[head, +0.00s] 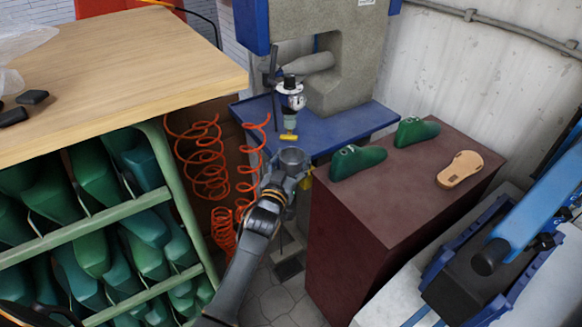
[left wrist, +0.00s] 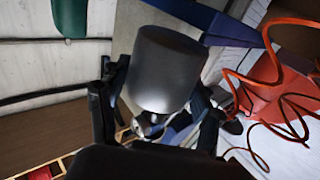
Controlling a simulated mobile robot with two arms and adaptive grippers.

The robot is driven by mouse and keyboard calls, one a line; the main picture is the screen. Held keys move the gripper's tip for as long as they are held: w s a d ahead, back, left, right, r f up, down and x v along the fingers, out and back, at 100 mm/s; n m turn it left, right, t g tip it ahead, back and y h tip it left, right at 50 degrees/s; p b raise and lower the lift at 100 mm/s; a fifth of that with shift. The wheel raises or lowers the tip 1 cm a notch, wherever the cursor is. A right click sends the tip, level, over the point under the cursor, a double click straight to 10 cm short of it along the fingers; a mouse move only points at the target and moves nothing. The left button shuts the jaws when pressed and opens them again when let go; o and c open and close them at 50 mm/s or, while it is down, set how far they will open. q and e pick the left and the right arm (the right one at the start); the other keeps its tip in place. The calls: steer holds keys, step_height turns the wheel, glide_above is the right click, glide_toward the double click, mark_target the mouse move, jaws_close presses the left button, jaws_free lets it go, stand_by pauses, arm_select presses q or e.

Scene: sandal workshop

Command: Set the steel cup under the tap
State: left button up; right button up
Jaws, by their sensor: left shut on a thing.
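The steel cup (head: 292,157) is a grey cylinder with its open mouth facing up in the head view. My left gripper (head: 284,182) is shut on it, and the cup stands between the fingers in the left wrist view (left wrist: 165,72). The cup is held at the front edge of the blue machine table. A fitting with a yellow lever (head: 289,137), which looks like the tap, hangs under a white and black unit (head: 291,97). In the head view the cup appears just below this lever, apart from it. Their depth alignment is unclear. My right gripper is not in view.
Orange coiled hoses (head: 205,160) hang left of the cup. A brown cabinet (head: 400,190) with green shoe lasts (head: 357,161) and a tan sole (head: 460,169) stands at right. A green rack (head: 165,160) of lasts and a wooden table (head: 130,55) are at left.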

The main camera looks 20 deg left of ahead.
mark_target(288, 153)
arm_select(q)
steer(key=shift+w+a, duration=0.35)
steer(key=shift+w, duration=0.25)
steer(key=c, duration=0.4)
steer(key=shift+w+a+f+b, duration=0.25)
steer(key=shift+w+a+b, duration=0.2)
steer(key=shift+w, duration=0.3)
steer(key=shift+w+a+b, duration=0.25)
steer(key=shift+w+b, duration=0.05)
steer(key=shift+w, duration=0.25)
steer(key=shift+w+a+f+b, duration=0.15)
steer(key=shift+w+b, duration=0.1)
steer(key=shift+w, duration=0.25)
steer(key=shift+w+a+b, duration=0.2)
steer(key=shift+w+b, duration=0.1)
steer(key=shift+w, duration=0.2)
steer(key=shift+w+a+f+b, duration=0.15)
steer(key=shift+w+b, duration=0.1)
steer(key=shift+w, duration=0.25)
steer(key=shift+w+a, duration=0.2)
steer(key=shift+w, duration=0.3)
steer(key=shift+w+r, duration=0.15)
steer(key=shift+r, duration=0.15)
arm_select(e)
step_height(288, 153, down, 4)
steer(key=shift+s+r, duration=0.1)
arm_select(q)
steer(key=shift+f+b, duration=0.2)
steer(key=shift+b, duration=0.2)
